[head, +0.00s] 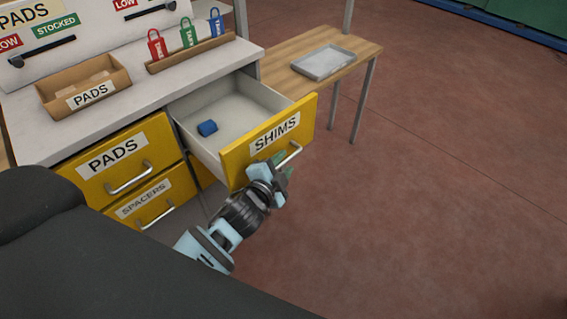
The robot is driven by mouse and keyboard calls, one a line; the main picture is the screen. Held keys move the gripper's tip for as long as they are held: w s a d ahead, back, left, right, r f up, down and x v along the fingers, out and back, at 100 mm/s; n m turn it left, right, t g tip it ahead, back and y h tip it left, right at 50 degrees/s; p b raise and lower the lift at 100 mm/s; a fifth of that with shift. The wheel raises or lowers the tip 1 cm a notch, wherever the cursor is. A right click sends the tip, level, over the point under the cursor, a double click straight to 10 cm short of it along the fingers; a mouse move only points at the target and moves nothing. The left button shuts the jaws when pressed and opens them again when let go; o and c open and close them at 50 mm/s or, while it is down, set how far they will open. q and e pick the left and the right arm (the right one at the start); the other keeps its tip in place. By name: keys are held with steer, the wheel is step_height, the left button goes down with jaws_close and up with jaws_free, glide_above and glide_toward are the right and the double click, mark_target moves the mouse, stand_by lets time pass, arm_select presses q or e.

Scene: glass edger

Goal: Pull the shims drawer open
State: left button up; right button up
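The shims drawer (238,154) has a yellow front with a white SHIMS label. It stands well out from the cabinet, and its pale inside shows, with a small blue cylinder (207,128) lying in it. Its metal bar handle (293,154) is on the front below the label.
The yellow PADS drawer (87,177) and SPACERS drawer (129,214) are shut at left. On the worktop (40,131) stand a cardboard PADS bin (62,104) and red, green and blue tags. A wooden table (284,53) holds a grey tray (323,63). The floor at right is clear.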

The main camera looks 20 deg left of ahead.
arm_select(q)
steer(key=v, duration=0.7)
arm_select(e)
steer(key=shift+s+f, duration=0.15)
steer(key=shift+s, duration=0.25)
arm_select(q)
steer(key=shift+s, duration=0.2)
arm_select(e)
steer(key=shift+w+r, duration=0.2)
steer(key=shift+w, duration=0.15)
